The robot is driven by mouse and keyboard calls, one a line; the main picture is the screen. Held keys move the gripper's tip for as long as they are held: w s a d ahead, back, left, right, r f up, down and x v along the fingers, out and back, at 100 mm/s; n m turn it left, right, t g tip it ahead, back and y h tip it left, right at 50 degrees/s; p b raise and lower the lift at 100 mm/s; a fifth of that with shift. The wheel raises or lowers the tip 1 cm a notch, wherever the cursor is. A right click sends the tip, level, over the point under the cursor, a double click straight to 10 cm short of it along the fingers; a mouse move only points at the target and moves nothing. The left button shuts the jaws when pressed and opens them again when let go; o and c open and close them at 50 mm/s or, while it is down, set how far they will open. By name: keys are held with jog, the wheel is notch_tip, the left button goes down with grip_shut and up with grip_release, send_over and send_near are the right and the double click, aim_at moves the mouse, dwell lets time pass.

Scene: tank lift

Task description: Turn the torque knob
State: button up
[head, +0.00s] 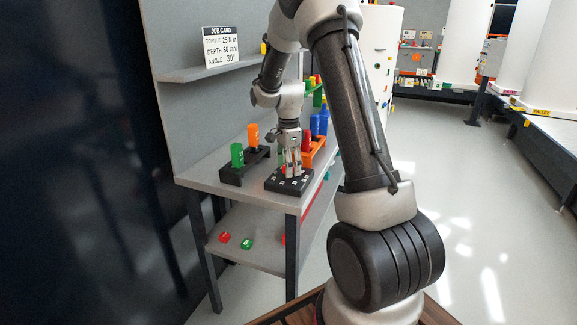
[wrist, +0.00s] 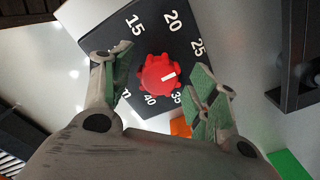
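The torque knob (wrist: 160,75) is red with a white pointer mark, on a black dial plate (wrist: 148,45) with white numbers. The mark points right and slightly up, a little below the 25. The numbers 15, 20, 25, 35 and 40 are readable; my right finger hides part of the dial. My gripper (wrist: 162,77) is open, with one finger on each side of the knob and a visible gap to each. In the head view my gripper (head: 291,165) points down over the black dial box (head: 284,184) on the bench; the knob is hidden there.
A job card (head: 221,47) on the shelf reads torque 25 N m, depth 80 mm, angle 30°. Left of the dial box, a black holder (head: 232,174) carries green and orange pieces. An orange rack (head: 316,154) with blue and red items stands behind right.

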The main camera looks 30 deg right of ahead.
notch_tip(320, 180, up, 12)
dwell(0.6)
dwell(0.5)
